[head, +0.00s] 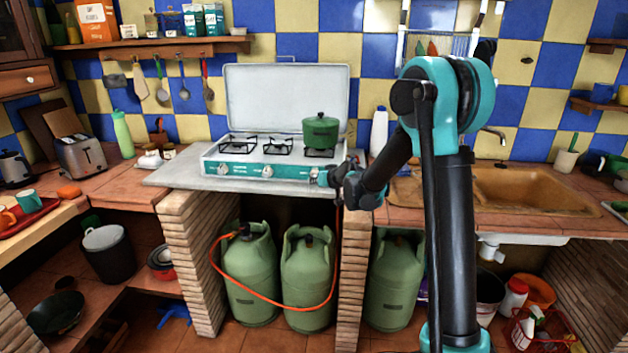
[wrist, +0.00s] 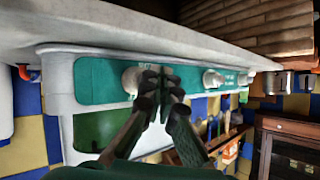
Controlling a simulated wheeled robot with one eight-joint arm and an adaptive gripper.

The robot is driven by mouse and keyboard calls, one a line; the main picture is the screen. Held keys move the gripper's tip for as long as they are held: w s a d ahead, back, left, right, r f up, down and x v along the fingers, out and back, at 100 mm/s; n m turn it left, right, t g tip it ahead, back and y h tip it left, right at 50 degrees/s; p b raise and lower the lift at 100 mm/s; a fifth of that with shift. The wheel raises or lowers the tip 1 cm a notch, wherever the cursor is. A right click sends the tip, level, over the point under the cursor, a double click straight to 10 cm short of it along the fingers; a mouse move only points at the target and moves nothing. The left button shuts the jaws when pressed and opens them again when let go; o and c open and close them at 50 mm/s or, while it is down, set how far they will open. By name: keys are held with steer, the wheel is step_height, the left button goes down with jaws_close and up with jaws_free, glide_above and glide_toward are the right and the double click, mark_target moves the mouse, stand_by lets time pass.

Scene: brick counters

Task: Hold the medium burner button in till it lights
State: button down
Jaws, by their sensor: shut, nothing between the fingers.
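The camping stove (head: 212,165) is white with a teal front panel and an open lid, and stands on the counter. Its panel carries a left knob (head: 222,169), a middle knob (head: 267,171) and a right knob (head: 314,172). My gripper (head: 321,179) is shut and empty at the right end of the panel. In the wrist view, turned upside down, the fingertips (wrist: 160,76) are right beside the pale right knob (wrist: 129,80); I cannot tell whether they touch it. Another knob (wrist: 211,79) shows farther along. No flame is visible. No separate button can be made out.
A green lidded pot (head: 320,133) stands on the right burner. Green gas bottles (head: 308,265) stand below the counter, with an orange hose (head: 262,297). The sink (head: 530,192) lies to the right, and a toaster (head: 82,155) to the left.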

steer(key=shift+w, duration=0.4)
stand_by(0.5)
steer(key=shift+s, duration=0.15)
stand_by(1.7)
steer(key=shift+s, duration=0.7)
steer(key=s, duration=0.5)
steer(key=shift+a, duration=0.1)
